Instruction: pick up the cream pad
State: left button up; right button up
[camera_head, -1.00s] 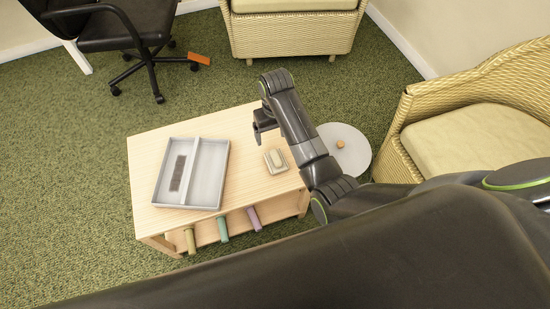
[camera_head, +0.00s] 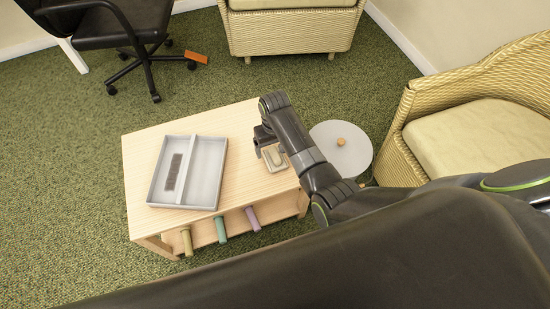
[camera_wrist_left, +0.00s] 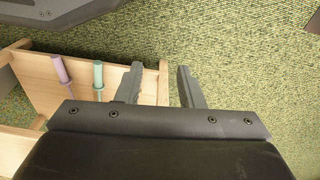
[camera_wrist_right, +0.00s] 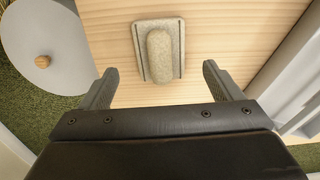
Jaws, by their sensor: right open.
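The cream pad (camera_head: 279,160), a flat speckled rectangle with a rounded raised grip, lies on the right part of the wooden table (camera_head: 250,120). My right gripper (camera_head: 262,148) hangs just beside it and partly covers it. In the right wrist view, the pad (camera_wrist_right: 160,52) lies beyond and between the open fingertips of my right gripper (camera_wrist_right: 160,68), which are apart from it. My left gripper (camera_wrist_left: 157,78) is open and empty, beside the table's edge; it is out of the head view.
A grey divided tray (camera_head: 207,172) with a dark strip in it sits on the table's left part. Several coloured handles (camera_head: 222,230) stick out at the table's near side. A round grey top with a knob (camera_head: 345,160) stands right of the table, near a wicker armchair (camera_head: 400,150).

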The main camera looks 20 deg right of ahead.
aim_at(275, 153)
jog(key=shift+f, duration=0.5)
notch_tip(275, 153, down, 3)
jog(key=shift+s+r+b, duration=0.1)
jog(key=shift+r+b, duration=0.05)
jog(key=shift+b, duration=0.7)
jog(key=shift+f, duration=0.55)
pick_arm(q)
jog(key=r, duration=0.1)
jog(key=w+r+t, duration=0.1)
jog(key=shift+d+r, duration=0.35)
jog(key=shift+d, duration=0.05)
pick_arm(e)
jog(key=shift+c, duration=0.2)
jog(key=c, duration=1)
jog(key=shift+r, duration=0.1)
